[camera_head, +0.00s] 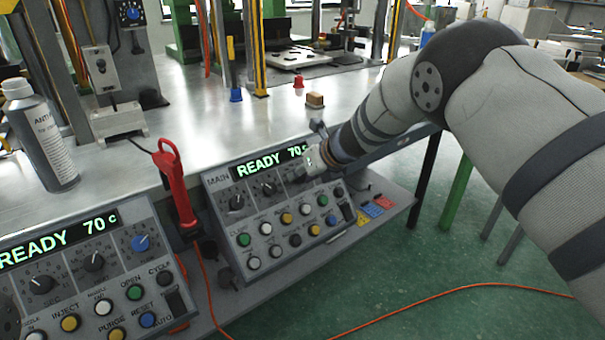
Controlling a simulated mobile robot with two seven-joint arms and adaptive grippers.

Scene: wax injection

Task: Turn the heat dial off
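Two control panels stand at the front of the metal bench. The middle panel (222,199), marked MAIN, has a lit display (262,165) reading READY 70 C, black dials (236,202) and coloured buttons. The left panel (73,290) also reads READY 70 C and has a blue dial (142,243) at its right. My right gripper (312,160) is at the upper right of the middle panel, over the end of its display and its rightmost dial area. It hides that dial, so contact is not visible. Its fingers are too small and covered to read. My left gripper is out of view.
A red handheld tool (176,190) stands between the panels. An orange cable (440,293) lies on the green floor. Small coloured pieces lie right of the middle panel.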

